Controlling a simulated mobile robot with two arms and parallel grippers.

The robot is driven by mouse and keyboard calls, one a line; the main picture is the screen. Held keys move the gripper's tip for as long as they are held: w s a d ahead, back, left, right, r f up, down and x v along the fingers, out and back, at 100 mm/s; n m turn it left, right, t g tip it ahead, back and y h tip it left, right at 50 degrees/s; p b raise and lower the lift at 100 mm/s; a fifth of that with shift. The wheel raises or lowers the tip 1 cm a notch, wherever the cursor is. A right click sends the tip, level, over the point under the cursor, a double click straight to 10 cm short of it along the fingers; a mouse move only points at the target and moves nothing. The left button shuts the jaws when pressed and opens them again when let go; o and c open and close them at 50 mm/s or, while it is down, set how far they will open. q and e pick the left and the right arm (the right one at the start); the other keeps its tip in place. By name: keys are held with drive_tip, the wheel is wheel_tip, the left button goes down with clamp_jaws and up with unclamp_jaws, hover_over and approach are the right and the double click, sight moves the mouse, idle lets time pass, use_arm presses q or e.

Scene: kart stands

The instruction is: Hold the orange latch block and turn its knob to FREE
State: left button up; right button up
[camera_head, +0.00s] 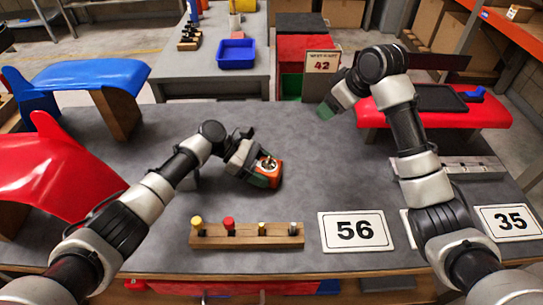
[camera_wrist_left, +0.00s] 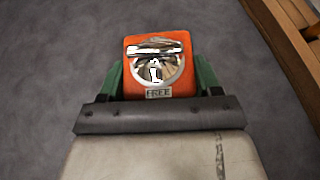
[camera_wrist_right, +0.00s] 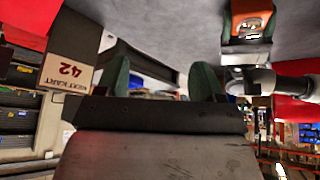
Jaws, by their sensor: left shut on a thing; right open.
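The orange latch block (camera_head: 273,182) is near the middle of the grey table in the head view. My left gripper (camera_head: 262,172) is shut on it, with green fingers on two opposite sides. In the left wrist view the block (camera_wrist_left: 132,46) has a shiny metal knob (camera_wrist_left: 158,49) whose bar lies crosswise. A FREE label (camera_wrist_left: 158,93) sits on the block's edge nearest my gripper. I cannot tell which mark the knob points to. My right gripper (camera_head: 328,108) is open and empty, apart from the block, farther back and to the right. The block also shows in the right wrist view (camera_wrist_right: 238,14).
A wooden rack (camera_head: 248,241) with several coloured pegs stands at the front edge, beside a 56 card (camera_head: 356,231) and a 35 card (camera_head: 510,222). Red bodywork (camera_head: 50,170) and a blue piece (camera_head: 95,73) lie left. The table between the grippers is clear.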

sight(270, 160)
drive_tip(key=s+a+n+g, duration=0.3)
drive_tip(key=s+a+n, duration=0.2)
drive_tip(key=s+a, duration=0.4)
drive_tip(key=x, duration=0.4)
drive_tip(key=a+x, duration=0.1)
drive_tip(key=x, duration=0.7)
drive_tip(key=shift+w+a+r, duration=0.2)
drive_tip(key=shift+a+r, duration=0.05)
drive_tip(key=shift+a, duration=0.1)
drive_tip(key=c, duration=0.9)
drive_tip(key=m+t, duration=0.1)
drive_tip(key=m, duration=0.3)
drive_tip(key=shift+s, duration=0.15)
drive_tip(key=shift+c, duration=0.2)
